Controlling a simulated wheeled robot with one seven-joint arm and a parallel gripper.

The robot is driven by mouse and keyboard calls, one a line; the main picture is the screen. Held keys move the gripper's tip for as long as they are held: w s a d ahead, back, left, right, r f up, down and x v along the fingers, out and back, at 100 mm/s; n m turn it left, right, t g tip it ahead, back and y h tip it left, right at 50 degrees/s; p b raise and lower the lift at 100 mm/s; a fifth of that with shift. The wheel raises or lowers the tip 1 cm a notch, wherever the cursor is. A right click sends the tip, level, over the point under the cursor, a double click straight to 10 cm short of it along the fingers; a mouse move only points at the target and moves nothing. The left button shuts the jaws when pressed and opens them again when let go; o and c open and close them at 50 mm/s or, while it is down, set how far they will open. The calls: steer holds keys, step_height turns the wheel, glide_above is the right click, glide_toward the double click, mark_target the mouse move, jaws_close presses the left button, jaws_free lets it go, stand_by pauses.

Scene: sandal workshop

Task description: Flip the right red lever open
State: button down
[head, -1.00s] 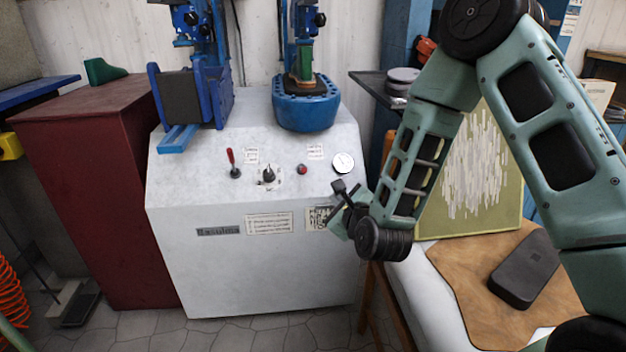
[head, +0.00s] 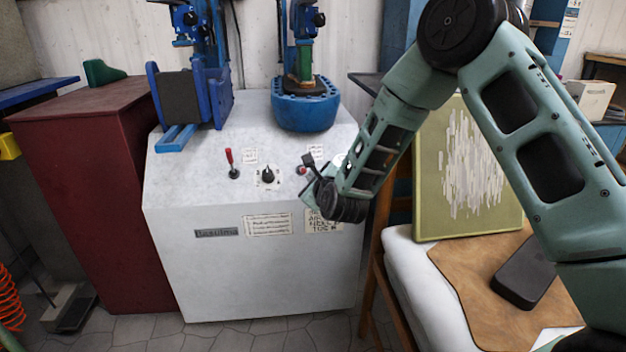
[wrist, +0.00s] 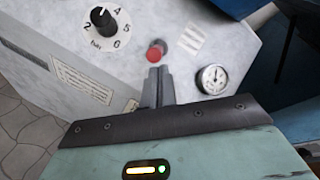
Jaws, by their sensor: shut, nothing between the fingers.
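A red knob (head: 302,170) sits on the sloped top of the white machine (head: 180,250), partly behind my gripper in the head view. In the wrist view the red knob (wrist: 158,52) is a short red cap on a grey base, just beyond my fingertips. My gripper (wrist: 159,72) is shut and empty, pointing at the knob; I cannot tell if it touches. A separate lever with a red handle (head: 229,158) stands upright at the left of the panel, away from my gripper.
A black dial (head: 267,175) lies between the lever and the red knob. A round gauge (wrist: 212,79) is right of the knob. Blue press tools (head: 305,108) stand on the machine's back. A red cabinet (head: 90,190) is left; a chair (head: 372,270) is right.

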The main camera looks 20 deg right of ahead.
steer(key=shift+r, duration=0.1)
steer(key=shift+w+r+g+p, duration=0.1)
steer(key=shift+r+g+p, duration=0.2)
steer(key=shift+p, duration=0.65)
